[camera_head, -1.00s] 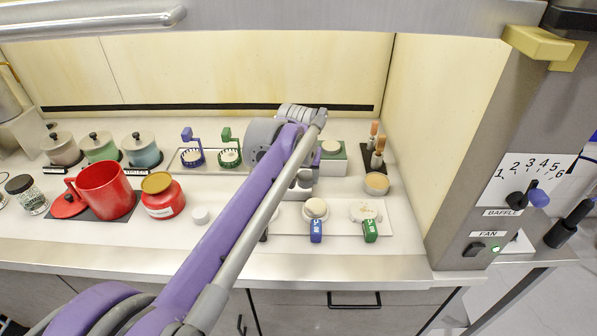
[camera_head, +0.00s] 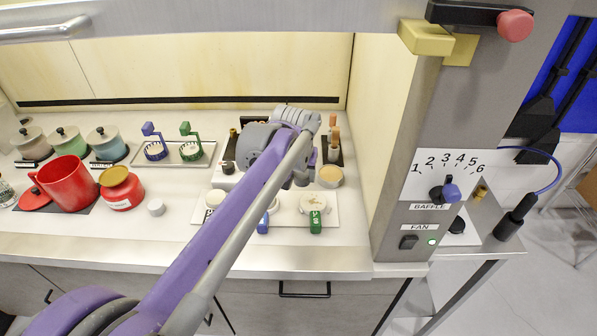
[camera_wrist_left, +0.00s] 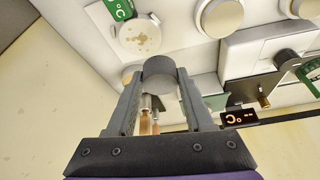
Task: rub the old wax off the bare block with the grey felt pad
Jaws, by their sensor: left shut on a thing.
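The bare block (camera_head: 314,201) is a pale disc with brownish wax stains on a white board, beside a green tag (camera_head: 315,222). In the left wrist view the stained block (camera_wrist_left: 140,36) lies just beyond the fingertips. My left gripper (camera_wrist_left: 160,78) is shut on the grey felt pad (camera_wrist_left: 160,73), a short round cylinder. In the head view my left gripper (camera_head: 301,179) is behind the stained block, its fingers partly hidden by my purple arm. The pad looks apart from the block, but I cannot tell its height. My right gripper is not in view.
A round dish (camera_head: 330,176) and wooden-handled tools (camera_head: 333,140) stand close behind. A wall (camera_head: 385,130) and control post close the right side.

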